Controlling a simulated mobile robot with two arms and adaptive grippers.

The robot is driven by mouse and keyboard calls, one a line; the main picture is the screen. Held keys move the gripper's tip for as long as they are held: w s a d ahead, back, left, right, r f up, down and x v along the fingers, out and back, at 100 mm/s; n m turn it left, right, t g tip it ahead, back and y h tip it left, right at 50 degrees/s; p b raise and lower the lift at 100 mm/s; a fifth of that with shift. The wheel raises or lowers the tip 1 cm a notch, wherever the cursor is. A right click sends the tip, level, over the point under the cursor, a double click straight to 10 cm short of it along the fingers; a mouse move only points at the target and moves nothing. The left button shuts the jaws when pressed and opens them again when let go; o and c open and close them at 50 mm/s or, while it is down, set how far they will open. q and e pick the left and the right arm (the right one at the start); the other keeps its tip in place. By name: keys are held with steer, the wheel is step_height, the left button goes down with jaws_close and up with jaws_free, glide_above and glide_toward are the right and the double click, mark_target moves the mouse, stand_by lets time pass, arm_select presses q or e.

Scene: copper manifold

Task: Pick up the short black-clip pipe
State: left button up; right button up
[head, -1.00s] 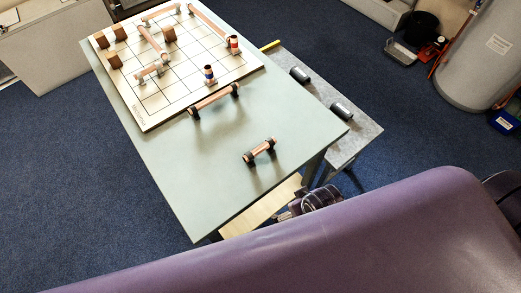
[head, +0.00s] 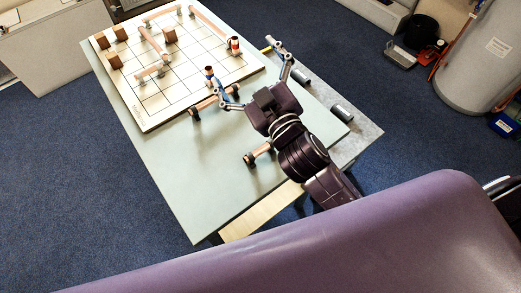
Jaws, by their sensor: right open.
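The short black-clip pipe (head: 259,151) is a short copper pipe with black clips, lying on the green-grey table (head: 185,165) toward its near right part. My right arm covers its right end; the black clip at its left end shows. My right gripper (head: 246,66) is open, its two fingers spread wide, over the table beyond the short pipe. My left gripper is not in view.
A longer black-clip pipe (head: 209,102) lies by the near edge of the gridded board (head: 183,93), partly behind the right gripper's left finger. Brown blocks, pipes and upright fittings stand on the board. Two dark cylinders (head: 342,112) lie on the grey side bench (head: 362,137).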

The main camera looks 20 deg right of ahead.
steer(key=s+a+r+n+g+y, duration=0.2)
steer(key=s+a+r+n+y, duration=0.1)
steer(key=a+r+n+y, duration=0.45)
steer(key=s+a+r+n+g+y, duration=0.1)
steer(key=s+a+r+n+y, duration=0.2)
steer(key=a+r+n+y, duration=0.45)
steer(key=s+a+f+n+g+y, duration=0.35)
steer(key=s+a+n+g, duration=0.5)
steer(key=n+g, duration=0.3)
steer(key=n+g+h, duration=0.4)
steer(key=n+h, duration=0.3)
steer(key=h, duration=1.5)
glide_above(263, 152)
steer(key=shift+m+y, duration=0.25)
steer(key=f, duration=2.8)
steer(key=shift+s+a+f, duration=0.15)
steer(key=shift+a+f, duration=0.05)
steer(key=shift+a, duration=0.15)
steer(key=f+p, duration=0.1)
steer(key=f, duration=0.3)
steer(key=f+p, duration=0.1)
steer(key=f, duration=0.1)
steer(key=shift+d+f+p, duration=0.1)
steer(key=shift+d+p, duration=0.2)
steer(key=shift+d, duration=0.05)
steer(key=shift+f, duration=0.55)
steer(key=c, duration=1.3)
